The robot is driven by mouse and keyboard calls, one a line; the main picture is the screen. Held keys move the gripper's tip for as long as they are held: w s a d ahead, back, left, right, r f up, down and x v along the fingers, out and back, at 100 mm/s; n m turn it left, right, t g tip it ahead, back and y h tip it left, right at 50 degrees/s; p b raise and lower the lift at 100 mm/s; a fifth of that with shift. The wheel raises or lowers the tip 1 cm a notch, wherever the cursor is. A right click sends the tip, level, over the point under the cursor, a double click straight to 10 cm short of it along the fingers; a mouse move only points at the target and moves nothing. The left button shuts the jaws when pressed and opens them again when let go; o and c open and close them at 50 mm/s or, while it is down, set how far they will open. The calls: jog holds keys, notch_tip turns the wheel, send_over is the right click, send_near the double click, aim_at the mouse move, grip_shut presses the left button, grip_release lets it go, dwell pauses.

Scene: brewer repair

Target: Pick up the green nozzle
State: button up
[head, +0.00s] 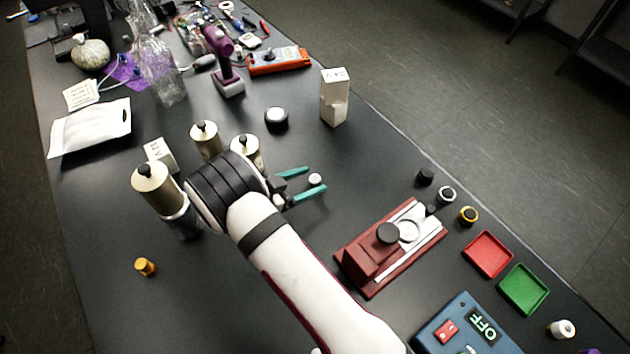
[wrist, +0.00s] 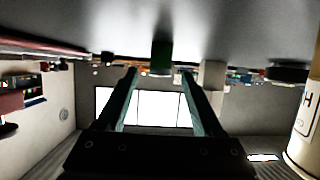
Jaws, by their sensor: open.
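The green nozzle (wrist: 162,54) shows in the wrist view as a dark green piece with a pale end, against the table surface. It lies between the tips of my gripper's two teal fingers, with a gap on each side. In the head view, a small piece with a round white top (head: 315,180) stands between the fingertips; its green side cannot be made out there. My gripper (head: 313,178) is open and low over the table, holding nothing. It also shows in the wrist view (wrist: 160,72).
Metal canisters (head: 246,150) with black knobs stand left of my gripper. A white box (head: 334,97) and a dark round puck (head: 276,118) stand farther back. A red fixture (head: 372,275), a red tray (head: 488,254) and a green tray (head: 523,290) are at right.

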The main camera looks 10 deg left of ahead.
jog(key=shift+w+d+f, duration=0.2)
jog(key=shift+w+d, duration=0.15)
grip_shut()
